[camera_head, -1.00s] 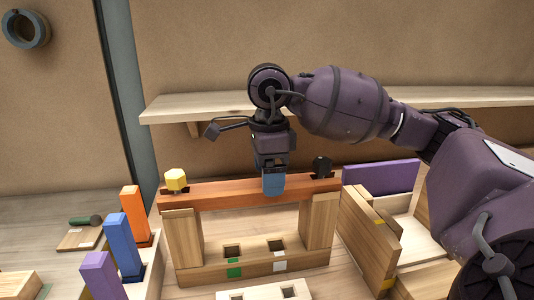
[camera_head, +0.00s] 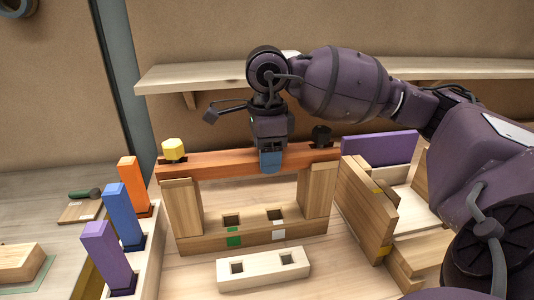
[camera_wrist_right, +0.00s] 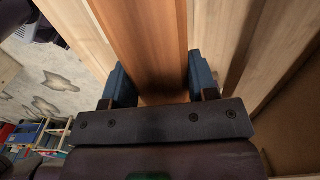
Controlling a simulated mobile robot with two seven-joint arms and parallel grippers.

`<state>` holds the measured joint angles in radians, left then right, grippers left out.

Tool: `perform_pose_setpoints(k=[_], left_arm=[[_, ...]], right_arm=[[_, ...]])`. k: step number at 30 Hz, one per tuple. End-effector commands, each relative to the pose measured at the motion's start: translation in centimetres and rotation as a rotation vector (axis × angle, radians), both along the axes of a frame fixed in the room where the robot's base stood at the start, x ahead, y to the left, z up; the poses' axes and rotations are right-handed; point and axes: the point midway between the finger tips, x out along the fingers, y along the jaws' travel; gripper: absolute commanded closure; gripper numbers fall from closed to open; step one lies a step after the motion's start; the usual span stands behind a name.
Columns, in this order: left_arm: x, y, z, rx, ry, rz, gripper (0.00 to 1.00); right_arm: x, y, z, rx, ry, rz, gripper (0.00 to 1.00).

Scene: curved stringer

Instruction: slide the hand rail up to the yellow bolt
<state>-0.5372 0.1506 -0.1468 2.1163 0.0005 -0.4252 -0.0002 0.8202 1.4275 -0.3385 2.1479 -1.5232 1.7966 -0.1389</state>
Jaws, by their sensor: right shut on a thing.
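The hand rail (camera_head: 220,163) is a reddish-brown beam lying across two upright wooden posts. The yellow bolt (camera_head: 174,148) stands at its left end and a black bolt (camera_head: 321,134) near its right end. My right gripper (camera_head: 270,162) comes down from above and is shut on the rail, right of its middle. In the right wrist view the two blue fingers (camera_wrist_right: 157,82) sit on either side of the rail (camera_wrist_right: 150,45). The contact beneath the fingers is partly hidden. My left gripper is out of view.
Orange (camera_head: 132,183), blue (camera_head: 121,214) and purple (camera_head: 103,255) blocks stand at left. A pale block with two square holes (camera_head: 264,266) lies in front. A purple panel (camera_head: 382,149) and wooden boards (camera_head: 366,208) stand at right. A shelf (camera_head: 200,75) runs behind.

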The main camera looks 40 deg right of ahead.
Motion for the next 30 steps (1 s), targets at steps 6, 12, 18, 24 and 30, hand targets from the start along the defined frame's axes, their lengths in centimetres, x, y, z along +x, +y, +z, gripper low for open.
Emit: perform_pose_setpoints(k=[6,12,18,24,30], left_arm=[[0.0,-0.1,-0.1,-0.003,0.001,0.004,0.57],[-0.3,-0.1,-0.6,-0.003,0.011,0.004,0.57],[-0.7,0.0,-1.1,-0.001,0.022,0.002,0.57],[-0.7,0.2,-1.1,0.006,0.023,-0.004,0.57],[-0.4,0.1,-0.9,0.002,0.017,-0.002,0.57]], right_arm=[[0.1,0.1,0.0,0.0,0.0,0.0,0.81],[0.4,0.6,-0.1,0.001,0.0,0.0,0.81],[0.9,1.3,-0.1,0.002,0.0,0.001,0.81],[0.8,1.3,0.0,0.002,-0.001,0.0,0.81],[0.8,1.3,0.0,0.001,-0.001,-0.001,0.18]])
